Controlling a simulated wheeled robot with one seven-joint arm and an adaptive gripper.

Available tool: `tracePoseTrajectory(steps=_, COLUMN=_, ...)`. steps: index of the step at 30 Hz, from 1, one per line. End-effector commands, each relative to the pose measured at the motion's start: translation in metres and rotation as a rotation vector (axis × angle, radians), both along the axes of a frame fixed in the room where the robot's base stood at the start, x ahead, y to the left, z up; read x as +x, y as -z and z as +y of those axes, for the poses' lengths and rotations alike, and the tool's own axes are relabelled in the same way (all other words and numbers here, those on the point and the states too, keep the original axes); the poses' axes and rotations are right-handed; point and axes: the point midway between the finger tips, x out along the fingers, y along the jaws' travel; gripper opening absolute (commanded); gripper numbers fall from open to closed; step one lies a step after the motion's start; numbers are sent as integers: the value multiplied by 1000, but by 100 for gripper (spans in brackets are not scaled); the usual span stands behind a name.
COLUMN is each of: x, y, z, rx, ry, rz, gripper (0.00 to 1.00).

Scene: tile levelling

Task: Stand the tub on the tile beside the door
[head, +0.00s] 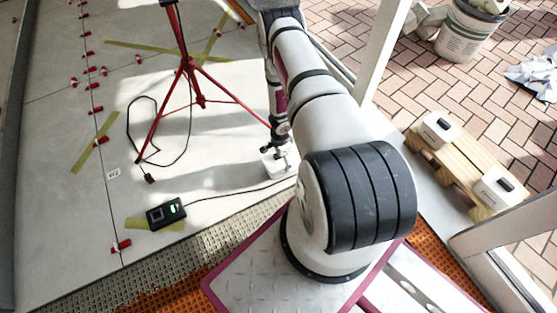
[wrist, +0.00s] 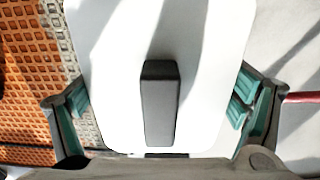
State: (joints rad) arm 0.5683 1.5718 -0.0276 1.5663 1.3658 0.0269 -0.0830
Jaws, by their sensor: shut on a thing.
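The white tub (head: 272,164) with a dark handle is at the lower middle of the head view, partly hidden by my arm. Its white lid (wrist: 105,70) fills the middle of the wrist view. My gripper (head: 280,148) is shut on it, with teal finger pads on both sides of the lid in the wrist view (wrist: 158,98). The tub is over or on the near edge of the large grey tile (head: 225,160); I cannot tell whether it touches. A white door post (head: 385,50) stands to the right.
A red tripod (head: 200,100) stands on the tile, left of the tub. A black device (head: 166,212) with a green display trails a cable toward the tub. Orange membrane (head: 190,290) borders the tile. Two similar tubs (head: 440,130) (head: 493,188) sit on a wooden pallet (head: 455,172) outside.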

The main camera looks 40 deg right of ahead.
Motion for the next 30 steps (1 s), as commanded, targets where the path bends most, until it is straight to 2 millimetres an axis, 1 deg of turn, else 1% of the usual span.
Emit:
tracePoseTrajectory(steps=6, x=19, y=-4, z=-5, rx=-6, ry=-8, rz=-4, gripper=29)
tracePoseTrajectory(steps=9, x=16, y=16, z=-5, rx=-3, ry=0, rz=-3, gripper=29)
tracePoseTrajectory(steps=13, x=16, y=28, z=-5, rx=-2, ry=1, rz=-5, gripper=29)
tracePoseTrajectory(steps=28, x=17, y=33, z=-5, rx=-2, ry=1, rz=-5, gripper=29)
tracePoseTrajectory(steps=29, x=16, y=33, z=-4, rx=-1, ry=2, rz=-4, gripper=95)
tracePoseTrajectory(steps=30, x=16, y=33, z=-4, rx=-1, ry=1, rz=-4, gripper=100)
